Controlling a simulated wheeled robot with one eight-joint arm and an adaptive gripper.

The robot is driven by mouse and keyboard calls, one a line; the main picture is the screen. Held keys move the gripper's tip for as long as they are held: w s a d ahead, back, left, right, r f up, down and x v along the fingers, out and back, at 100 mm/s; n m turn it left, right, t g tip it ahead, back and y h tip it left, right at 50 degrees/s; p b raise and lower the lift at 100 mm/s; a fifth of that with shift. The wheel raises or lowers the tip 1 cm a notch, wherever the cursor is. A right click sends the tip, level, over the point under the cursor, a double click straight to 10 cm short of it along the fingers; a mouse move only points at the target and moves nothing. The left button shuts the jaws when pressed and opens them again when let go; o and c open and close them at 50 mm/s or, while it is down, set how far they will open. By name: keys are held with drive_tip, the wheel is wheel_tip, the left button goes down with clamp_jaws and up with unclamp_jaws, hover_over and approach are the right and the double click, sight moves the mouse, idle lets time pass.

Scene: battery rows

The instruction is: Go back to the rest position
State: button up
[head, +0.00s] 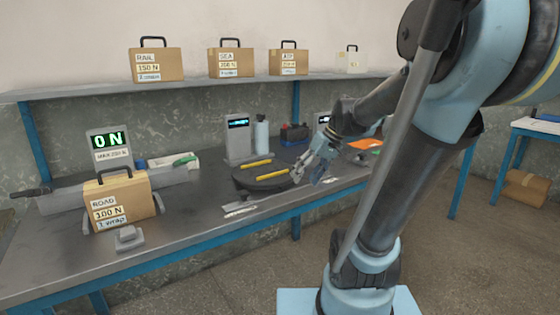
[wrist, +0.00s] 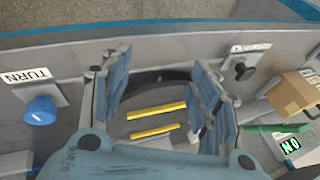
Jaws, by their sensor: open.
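My gripper (head: 312,165) is open and empty over the bench, at the right edge of a dark round turntable (head: 246,180) in the head view. In the wrist view its two blue fingers (wrist: 160,85) stand wide apart, with nothing between the tips. Two yellow bars (head: 262,170) lie on the turntable; they also show in the wrist view (wrist: 156,122), beyond the fingers. My gripper's height above the bench is hard to tell.
Several cases stand on the shelf (head: 200,84) above. A blue knob (wrist: 40,108) labelled TURN and a dark knob (wrist: 243,71) show in the wrist view.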

drive_tip(key=s+d+f+m+h, duration=0.4)
drive_tip(key=s+d+f+h, duration=0.1)
drive_tip(key=s+d+f, duration=0.5)
drive_tip(key=s+f, duration=0.2)
drive_tip(key=s, duration=0.1)
drive_tip(key=shift+s+m+t, duration=0.25)
drive_tip(key=shift+m+t, duration=0.15)
drive_tip(key=shift+w+f, duration=0.25)
drive_tip(key=shift+w, duration=0.2)
idle(0.6)
